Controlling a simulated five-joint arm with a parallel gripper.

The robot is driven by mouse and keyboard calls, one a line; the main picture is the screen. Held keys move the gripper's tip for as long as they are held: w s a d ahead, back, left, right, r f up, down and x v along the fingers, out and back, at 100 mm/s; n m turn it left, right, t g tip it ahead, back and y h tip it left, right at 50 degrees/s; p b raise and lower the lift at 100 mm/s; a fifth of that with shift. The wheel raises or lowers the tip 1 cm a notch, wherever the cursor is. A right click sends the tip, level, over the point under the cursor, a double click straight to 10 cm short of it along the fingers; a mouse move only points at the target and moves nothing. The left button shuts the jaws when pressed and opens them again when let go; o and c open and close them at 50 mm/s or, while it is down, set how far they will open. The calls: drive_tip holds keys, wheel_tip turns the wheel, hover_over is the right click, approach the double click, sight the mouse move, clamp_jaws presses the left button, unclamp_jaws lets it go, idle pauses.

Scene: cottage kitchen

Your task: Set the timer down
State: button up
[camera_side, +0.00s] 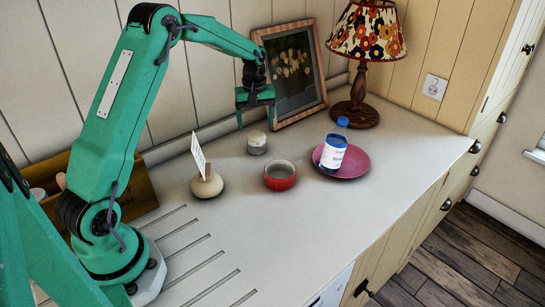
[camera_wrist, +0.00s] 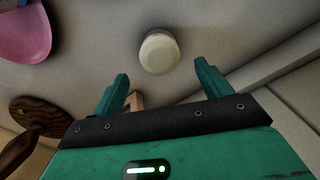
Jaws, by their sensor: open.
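A small pale round piece with a whitish top, which I take to be the timer (camera_side: 257,144), stands upright on the white counter (camera_side: 290,228). It also shows in the wrist view as the timer (camera_wrist: 159,53), just beyond the fingertips and roughly centred between them. My gripper (camera_side: 255,118) is open and empty, above and slightly behind the timer. In the wrist view, the fingers of my gripper (camera_wrist: 161,72) are spread wide and look clear of the timer. The timer's dial markings are too small to tell.
A red bowl (camera_side: 280,176) stands in front of the timer. A bottle (camera_side: 333,152) is on a pink plate (camera_side: 355,162) to the right. A card holder (camera_side: 207,184) is at left. A picture frame (camera_side: 316,50) and lamp (camera_side: 355,114) stand behind. The front counter is clear.

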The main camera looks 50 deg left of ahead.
wheel_tip(320, 180, up, 6)
drive_tip(key=shift+f, duration=0.25)
idle(0.5)
drive_tip(key=s+d+r+m+t, duration=0.3)
drive_tip(key=s+d+r+m, duration=0.3)
drive_tip(key=s+d+r, duration=0.6)
drive_tip(key=s+d+m+t, duration=0.1)
drive_tip(key=s+d+m, duration=0.2)
drive_tip(key=s, duration=0.5)
drive_tip(key=s+d+f+m+t, duration=0.1)
drive_tip(key=s+d+m, duration=0.2)
drive_tip(key=s, duration=0.5)
drive_tip(key=shift+d+f+m+t, duration=0.25)
drive_tip(key=shift+d+m+t, duration=0.05)
drive_tip(key=shift+d, duration=0.1)
